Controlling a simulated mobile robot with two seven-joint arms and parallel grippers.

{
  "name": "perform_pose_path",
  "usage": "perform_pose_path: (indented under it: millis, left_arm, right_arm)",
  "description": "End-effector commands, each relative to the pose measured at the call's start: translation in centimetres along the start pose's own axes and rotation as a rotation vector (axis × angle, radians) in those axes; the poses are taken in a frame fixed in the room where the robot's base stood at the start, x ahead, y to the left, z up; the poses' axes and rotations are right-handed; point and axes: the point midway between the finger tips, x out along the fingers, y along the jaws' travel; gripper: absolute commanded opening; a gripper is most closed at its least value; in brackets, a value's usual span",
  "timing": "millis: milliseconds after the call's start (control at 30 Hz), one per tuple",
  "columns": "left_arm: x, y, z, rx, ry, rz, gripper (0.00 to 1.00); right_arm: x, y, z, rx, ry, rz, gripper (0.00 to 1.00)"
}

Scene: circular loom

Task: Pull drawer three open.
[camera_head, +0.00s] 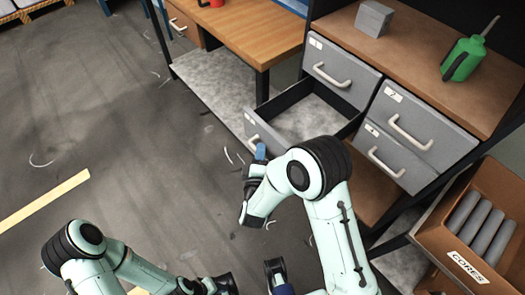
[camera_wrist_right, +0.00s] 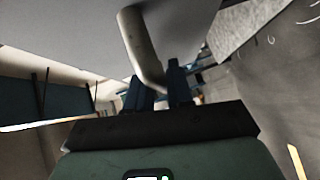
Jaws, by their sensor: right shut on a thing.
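The lower-left grey drawer (camera_head: 318,116), below the drawer marked 1, stands pulled out from the cabinet. Its inside looks empty. Its label shows at the front edge, but I cannot read the number. My right gripper (camera_head: 260,153) is at the front of this drawer, and the wrist hides most of the handle there. In the right wrist view, the pale curved handle (camera_wrist_right: 138,45) runs down between the dark fingers of my right gripper (camera_wrist_right: 160,88), which is shut on it. My left gripper (camera_head: 222,286) is low at the bottom edge, away from the drawers, its fingers unclear.
Closed drawers stand above and right of the open one: one marked 1 (camera_head: 341,73), one marked 2 (camera_head: 424,127) and one below that (camera_head: 396,156). A cores box (camera_head: 458,262) stands at lower right. A wooden bench (camera_head: 245,32) is behind left.

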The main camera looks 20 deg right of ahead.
Motion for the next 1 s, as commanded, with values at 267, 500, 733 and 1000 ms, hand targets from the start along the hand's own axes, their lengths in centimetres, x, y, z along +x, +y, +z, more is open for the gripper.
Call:
perform_pose_path:
  millis: [267,500,733,1000]
  left_arm:
    - [0.0,0.0,0.0,0.000,0.000,0.000,0.43]
    - [0.0,0.0,0.0,0.000,0.000,0.000,0.43]
    - [-0.1,0.0,0.0,0.000,-0.001,0.000,0.43]
    - [-0.1,0.0,0.1,0.000,-0.003,0.000,0.43]
  right_arm:
    - [0.0,0.0,0.1,0.000,-0.001,-0.001,0.40]
    - [0.0,0.0,0.0,0.000,0.000,0.000,0.40]
    - [-2.3,0.0,-0.1,0.000,0.004,-0.003,0.40]
    - [-8.4,0.0,-0.1,-0.003,0.005,-0.003,0.40]
